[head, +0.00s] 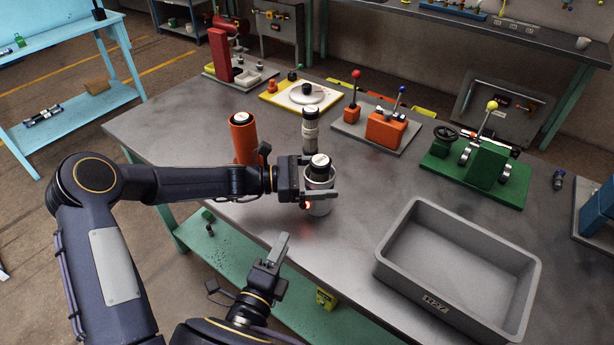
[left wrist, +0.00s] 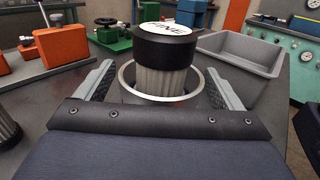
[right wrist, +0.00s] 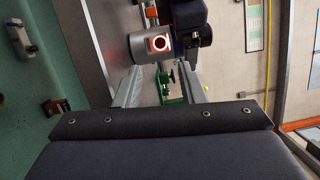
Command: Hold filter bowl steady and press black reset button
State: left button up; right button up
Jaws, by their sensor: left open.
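The filter bowl (head: 319,208) is a grey cylinder standing on the metal table. A pleated filter with a black cap and white label marked "FINE" (left wrist: 165,48) stands inside it. My left gripper (head: 318,187) is open, one finger on each side of the bowl; the left wrist view shows the bowl's rim (left wrist: 126,88) between the fingers, contact unclear. A glowing red ring (right wrist: 158,43) on the bowl's side surrounds a dark centre, likely the button. My right gripper (head: 279,246) is below and nearer than the bowl, fingers apart and empty, pointing toward it.
An orange cylinder (head: 243,140) and another filter (head: 310,130) stand behind the bowl. An empty grey bin (head: 388,268) sits at the right. Lever fixtures on a grey plate (head: 345,128) and a green plate (head: 435,170) line the back. The table between bowl and bin is clear.

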pick_arm(q)
jog(key=shift+d, duration=0.3)
jog(key=c, duration=1.1)
jog(key=shift+c, duration=0.5)
pick_arm(e)
grip_shut()
dwell(0.4)
